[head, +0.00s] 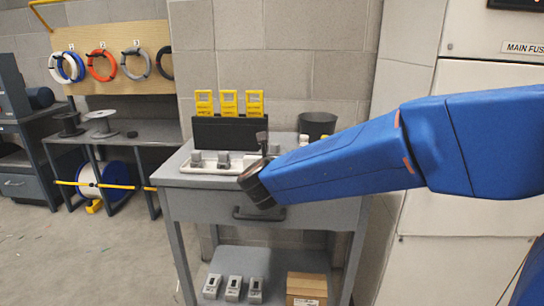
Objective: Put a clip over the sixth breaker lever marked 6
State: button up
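I see no breaker lever marked 6 in the head view. Several small grey pieces (223,159), which may be clips, stand on a white tray (211,169) on top of a grey cart (185,178). My blue arm reaches in from the right across the cart, and its dark wrist end is over the tray's right part. A small dark part that looks like my gripper (262,143) shows above the wrist, close to the tray's right end. Its fingers are too small and hidden to tell whether they are open or hold anything.
A black holder (225,133) with three yellow devices (229,103) stands behind the tray. A black cup (317,124) stands to its right. The lower shelf holds three grey devices (234,289) and a carton (306,288). A pale cabinet (490,130) stands at right.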

aim_at(275, 144)
jog(key=shift+w+d+f, duration=0.1)
jog(key=shift+w+f, duration=0.05)
jog(key=shift+w, duration=1.05)
jog(key=shift+w+f, duration=0.2)
jog(key=shift+w, duration=1)
jog(key=shift+w+d+f, duration=0.1)
jog(key=shift+w+f, duration=0.05)
jog(key=shift+w, duration=1.05)
jog(key=c, duration=0.9)
grip_shut()
jog(key=shift+r, duration=0.1)
jog(key=shift+r, duration=1.9)
